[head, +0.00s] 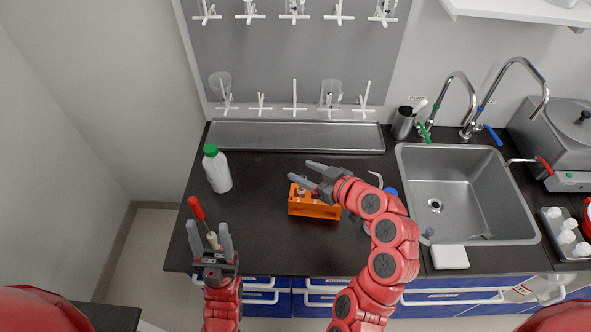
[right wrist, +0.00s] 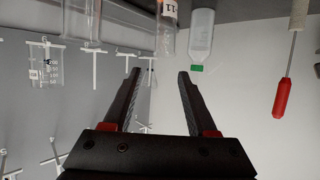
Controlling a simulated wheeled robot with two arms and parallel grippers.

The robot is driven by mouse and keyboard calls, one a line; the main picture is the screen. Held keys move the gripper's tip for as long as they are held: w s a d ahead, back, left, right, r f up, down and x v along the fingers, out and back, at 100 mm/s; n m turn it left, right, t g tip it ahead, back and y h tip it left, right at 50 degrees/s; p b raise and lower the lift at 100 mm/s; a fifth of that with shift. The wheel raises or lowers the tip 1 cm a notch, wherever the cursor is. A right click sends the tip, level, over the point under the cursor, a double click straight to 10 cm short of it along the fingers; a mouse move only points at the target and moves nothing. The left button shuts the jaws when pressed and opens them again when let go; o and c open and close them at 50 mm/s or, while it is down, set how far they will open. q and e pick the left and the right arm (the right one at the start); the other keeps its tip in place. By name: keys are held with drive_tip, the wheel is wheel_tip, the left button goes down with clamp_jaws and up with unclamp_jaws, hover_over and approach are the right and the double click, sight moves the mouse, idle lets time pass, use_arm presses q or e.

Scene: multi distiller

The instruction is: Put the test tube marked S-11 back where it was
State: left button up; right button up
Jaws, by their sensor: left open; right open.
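A clear test tube (right wrist: 169,12) with a white label ending in "11" shows at the top of the right wrist view, beyond the fingertips; the rest of its label is cut off. An orange rack (head: 316,209) stands on the dark counter with small tube parts in it, partly hidden by my right gripper. My right gripper (head: 301,171) is open and empty above the rack's back left. My left gripper (head: 208,227) is open near the counter's left front edge, around or just in front of a red-handled tool (head: 197,208); I cannot tell if they touch.
A white bottle (head: 217,172) with a green cap stands left of the rack. A metal tray (head: 290,135) lies along the wall under a pegboard (head: 290,60) with glassware. A sink (head: 465,195) is at the right. The counter between bottle and rack is clear.

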drive_tip(key=p+v, duration=0.4)
drive_tip(key=v, duration=0.3)
drive_tip(key=shift+d, duration=0.1)
drive_tip(key=shift+s, duration=0.1)
